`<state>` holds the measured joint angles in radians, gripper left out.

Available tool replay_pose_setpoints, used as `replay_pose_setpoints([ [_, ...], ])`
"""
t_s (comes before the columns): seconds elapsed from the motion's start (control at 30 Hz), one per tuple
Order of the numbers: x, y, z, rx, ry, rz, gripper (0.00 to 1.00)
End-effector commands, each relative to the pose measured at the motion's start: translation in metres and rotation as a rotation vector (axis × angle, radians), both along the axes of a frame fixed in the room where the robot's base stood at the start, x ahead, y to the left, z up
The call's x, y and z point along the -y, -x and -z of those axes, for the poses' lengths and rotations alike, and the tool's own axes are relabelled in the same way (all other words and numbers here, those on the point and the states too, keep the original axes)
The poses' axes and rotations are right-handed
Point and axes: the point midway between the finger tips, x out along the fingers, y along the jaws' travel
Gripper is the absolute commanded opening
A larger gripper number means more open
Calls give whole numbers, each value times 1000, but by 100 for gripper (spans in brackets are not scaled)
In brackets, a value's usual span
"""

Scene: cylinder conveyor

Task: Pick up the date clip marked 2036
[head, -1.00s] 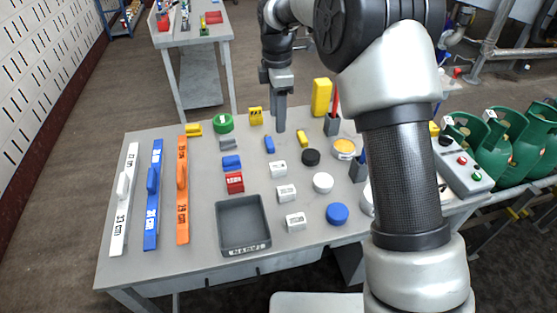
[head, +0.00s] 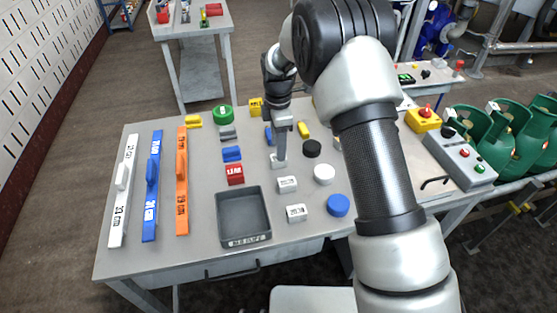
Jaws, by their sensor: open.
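Three small white clips with dark print stand in a column on the grey table (head: 180,255): a far one (head: 274,162), a middle one (head: 287,184) and a near one (head: 297,213). The print is too small for me to tell which reads 2036. My gripper (head: 280,158) points straight down at the far white clip, with its fingertips at the clip and partly hiding it. It is open; I cannot tell whether the fingers touch the clip.
A grey tray (head: 243,241) lies at the front. A red block (head: 235,174) and a blue block (head: 232,154) stand to the left. Black (head: 312,148), white (head: 324,174) and blue (head: 338,205) round caps stand to the right. White, blue and orange bars lie at the left.

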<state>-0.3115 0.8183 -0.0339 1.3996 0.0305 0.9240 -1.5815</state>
Motion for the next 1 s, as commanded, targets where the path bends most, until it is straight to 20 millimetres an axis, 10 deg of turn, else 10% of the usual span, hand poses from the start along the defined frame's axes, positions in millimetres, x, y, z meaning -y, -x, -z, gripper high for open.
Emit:
replay_pose_setpoints([
  [0.43, 1, 2, 35, 0, 0, 0, 48],
  [0.7, 1, 2, 35, 0, 0, 1, 6],
  [1.0, 1, 2, 31, 1, -1, 1, 5],
])
